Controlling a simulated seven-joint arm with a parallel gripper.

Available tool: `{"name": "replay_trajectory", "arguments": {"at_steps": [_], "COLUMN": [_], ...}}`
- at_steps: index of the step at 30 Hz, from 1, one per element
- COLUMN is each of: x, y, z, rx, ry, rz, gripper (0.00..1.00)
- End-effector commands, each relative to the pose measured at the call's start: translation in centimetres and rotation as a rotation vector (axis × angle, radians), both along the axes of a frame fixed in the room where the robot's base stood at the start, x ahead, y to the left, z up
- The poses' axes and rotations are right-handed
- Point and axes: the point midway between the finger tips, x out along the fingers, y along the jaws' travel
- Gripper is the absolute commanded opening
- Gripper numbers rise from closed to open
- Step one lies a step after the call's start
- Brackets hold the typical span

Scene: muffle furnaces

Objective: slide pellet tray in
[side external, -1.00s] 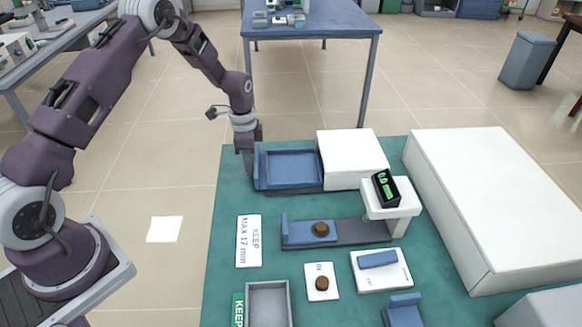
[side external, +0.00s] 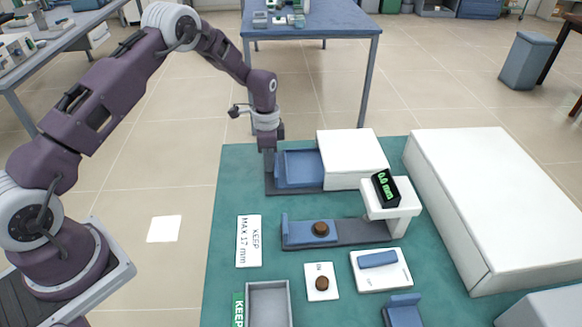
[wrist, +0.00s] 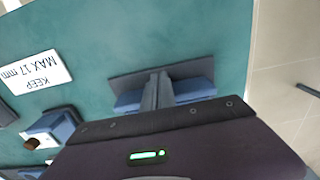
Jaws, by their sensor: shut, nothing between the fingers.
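The blue pellet tray (side external: 302,168) sits partly inside the white furnace housing (side external: 350,150), with its left part sticking out over a dark base strip. It also shows in the wrist view (wrist: 195,90). My gripper (side external: 269,168) is shut and empty, pointing down at the tray's left end wall. Its fingers (wrist: 157,90) appear against that wall in the wrist view; exact contact is hard to tell.
A second blue slide (side external: 298,230) with a brown pellet (side external: 320,229) stands in front, beside a white gauge stand (side external: 400,205) reading 0.0 mm. A label card (side external: 248,240) and a grey bin (side external: 268,300) lie nearer. A long white box (side external: 480,190) stands right.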

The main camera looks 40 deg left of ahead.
Motion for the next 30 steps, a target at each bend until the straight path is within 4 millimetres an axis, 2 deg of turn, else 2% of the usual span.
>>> {"name": "replay_trajectory", "arguments": {"at_steps": [30], "x": [4.4], "y": [-4.3], "z": [0.0], "rx": [-0.001], "ry": [-0.001], "rz": [0.0], "gripper": [0.0]}}
